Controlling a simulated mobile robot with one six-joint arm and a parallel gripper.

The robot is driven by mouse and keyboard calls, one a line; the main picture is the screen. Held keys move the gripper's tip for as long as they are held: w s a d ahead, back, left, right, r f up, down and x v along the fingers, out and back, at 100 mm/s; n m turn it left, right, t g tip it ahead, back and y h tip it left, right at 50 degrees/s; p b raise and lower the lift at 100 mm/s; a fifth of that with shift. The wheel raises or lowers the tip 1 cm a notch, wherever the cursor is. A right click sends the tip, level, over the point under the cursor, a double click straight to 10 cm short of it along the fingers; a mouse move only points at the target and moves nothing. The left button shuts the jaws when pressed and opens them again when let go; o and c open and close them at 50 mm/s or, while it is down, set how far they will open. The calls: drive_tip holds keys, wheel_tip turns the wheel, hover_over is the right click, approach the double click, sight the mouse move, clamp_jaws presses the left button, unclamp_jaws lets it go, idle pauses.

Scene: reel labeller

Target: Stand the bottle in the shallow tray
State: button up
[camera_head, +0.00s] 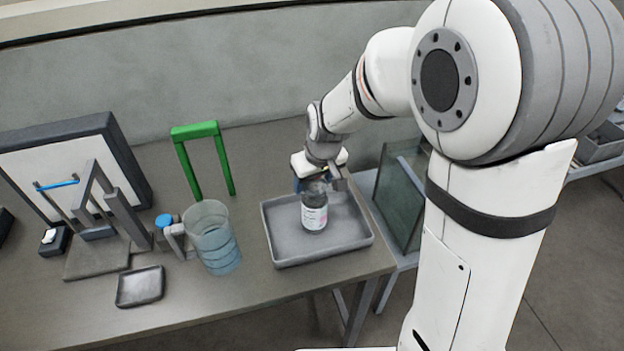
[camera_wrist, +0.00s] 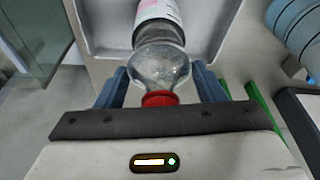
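The bottle (camera_head: 314,214) is clear with a pale label and stands upright inside the shallow grey tray (camera_head: 279,259), its base appearing to rest on the tray floor. In the wrist view the bottle (camera_wrist: 162,66) shows its red cap close to my palm, with its labelled body farther off over the tray (camera_wrist: 211,22). My gripper (camera_head: 318,184) is above the bottle, its blue-grey fingers (camera_wrist: 161,84) on either side of the neck and shoulder. The fingers look spread, with gaps beside the cap. Gripper parts hide the bottle's top in the head view.
A tall translucent blue container (camera_head: 212,240) stands left of the tray. Behind it is a green frame (camera_head: 204,160). A small dark dish (camera_head: 140,287) and a grey fixture (camera_head: 97,258) are farther left. A glass panel (camera_head: 400,195) stands right of the table.

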drive_tip(key=o, duration=0.3)
drive_tip(key=b+v, duration=0.1)
drive_tip(key=v, duration=1.1)
drive_tip(key=s+d+f+m, duration=0.1)
drive_tip(key=s+d+m, duration=0.1)
drive_tip(key=s+d, duration=0.4)
drive_tip(key=s+d+f+m+h, duration=0.1)
drive_tip(key=s+d+m, duration=0.2)
drive_tip(key=s+d, duration=0.4)
drive_tip(key=s, duration=0.4)
drive_tip(key=shift+f+m, duration=0.3)
drive_tip(key=shift+f, duration=0.05)
